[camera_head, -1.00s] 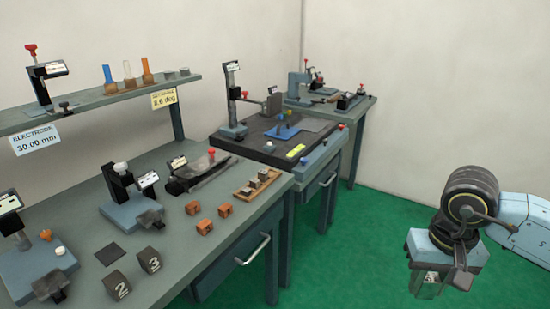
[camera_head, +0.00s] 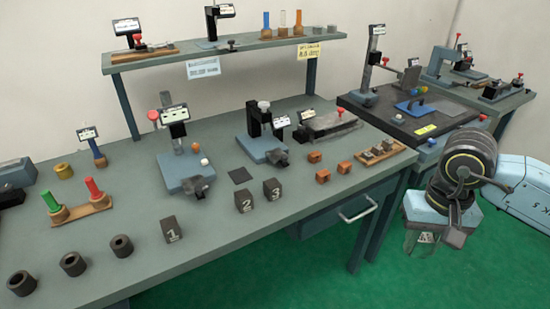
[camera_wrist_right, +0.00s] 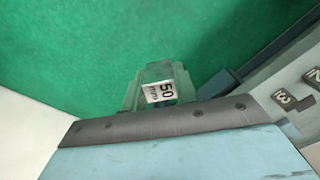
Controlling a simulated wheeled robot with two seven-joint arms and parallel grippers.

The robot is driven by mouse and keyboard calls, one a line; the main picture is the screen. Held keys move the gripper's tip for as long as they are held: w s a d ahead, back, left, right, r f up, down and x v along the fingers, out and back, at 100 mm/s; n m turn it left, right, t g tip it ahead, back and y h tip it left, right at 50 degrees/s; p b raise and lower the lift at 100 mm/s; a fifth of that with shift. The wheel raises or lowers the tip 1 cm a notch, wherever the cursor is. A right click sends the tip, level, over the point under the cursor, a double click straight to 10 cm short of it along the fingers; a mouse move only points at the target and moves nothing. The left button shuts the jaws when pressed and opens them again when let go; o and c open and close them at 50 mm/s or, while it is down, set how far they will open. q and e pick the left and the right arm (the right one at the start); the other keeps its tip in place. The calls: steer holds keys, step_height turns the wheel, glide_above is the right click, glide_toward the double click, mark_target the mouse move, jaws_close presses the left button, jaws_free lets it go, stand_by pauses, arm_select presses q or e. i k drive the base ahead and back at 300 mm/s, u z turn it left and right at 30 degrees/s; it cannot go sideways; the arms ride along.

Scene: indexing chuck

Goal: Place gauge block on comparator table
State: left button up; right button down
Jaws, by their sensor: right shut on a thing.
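In the right wrist view a pale block marked 50 mm (camera_wrist_right: 160,92), which looks like the gauge block, sits between the fingers of my right gripper (camera_wrist_right: 158,84). In the head view my right gripper (camera_head: 424,240) hangs at the right over the green floor, clear of the benches, with a pale bit of the block just visible. Two stands with blue bases and small displays, a left one (camera_head: 185,170) and a middle one (camera_head: 262,148), are on the long bench. I cannot tell which surface is the comparator table. My left gripper is out of view.
The long grey bench (camera_head: 120,285) holds numbered dark blocks (camera_head: 171,230), dark rings (camera_head: 73,264), orange pieces (camera_head: 323,176) and a wooden holder (camera_head: 380,153). A raised shelf (camera_head: 240,48) runs behind. A dark plate (camera_head: 395,122) lies on the farther bench. Green floor is free in front.

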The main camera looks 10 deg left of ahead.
mark_target(194, 183)
steer(key=u, duration=1.3)
steer(key=i, duration=1)
